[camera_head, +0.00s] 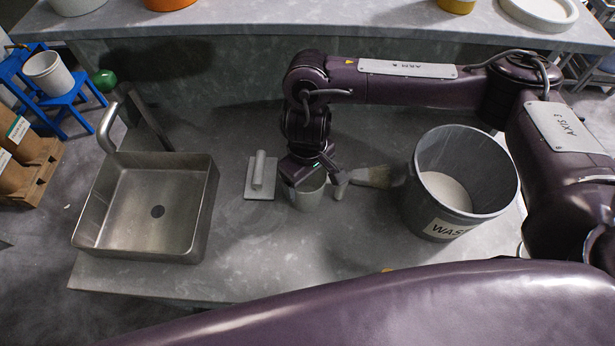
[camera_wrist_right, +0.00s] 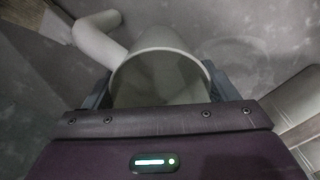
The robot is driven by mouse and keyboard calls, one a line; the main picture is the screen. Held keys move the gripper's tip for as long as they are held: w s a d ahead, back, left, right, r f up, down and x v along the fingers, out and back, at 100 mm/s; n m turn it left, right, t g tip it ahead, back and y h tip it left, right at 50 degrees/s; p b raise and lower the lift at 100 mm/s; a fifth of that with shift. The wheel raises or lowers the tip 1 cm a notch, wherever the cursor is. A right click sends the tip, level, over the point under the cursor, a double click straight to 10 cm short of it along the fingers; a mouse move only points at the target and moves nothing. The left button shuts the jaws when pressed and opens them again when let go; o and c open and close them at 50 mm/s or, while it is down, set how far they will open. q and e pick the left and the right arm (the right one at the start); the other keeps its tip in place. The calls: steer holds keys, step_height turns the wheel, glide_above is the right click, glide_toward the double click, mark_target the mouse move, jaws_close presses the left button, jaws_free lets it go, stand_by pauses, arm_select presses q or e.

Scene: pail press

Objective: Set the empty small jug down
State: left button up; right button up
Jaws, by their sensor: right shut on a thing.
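The small jug (camera_head: 308,194) is light grey and upright in the head view, at the middle of the bench. My right gripper (camera_head: 314,182) is shut on it, with one finger on each side near its rim. In the right wrist view the jug (camera_wrist_right: 160,75) sits between the fingers, and its visible inside looks empty. A pale bent piece (camera_wrist_right: 97,37) shows beside it there; I cannot tell if it is the jug's handle. The jug's base is at or very near the bench top; contact is not clear. My left gripper is not in view.
On the bench (camera_head: 270,265) a steel sink (camera_head: 90,215) with a tap stands left. A trowel (camera_head: 260,188) lies just left of the jug. A brush (camera_head: 372,176) and a grey waste pail (camera_head: 440,215) are to the right. Bare bench lies in front of the jug.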

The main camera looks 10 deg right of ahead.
steer(key=shift+f, duration=0.1)
steer(key=o, duration=0.9)
steer(key=shift+o, duration=0.2)
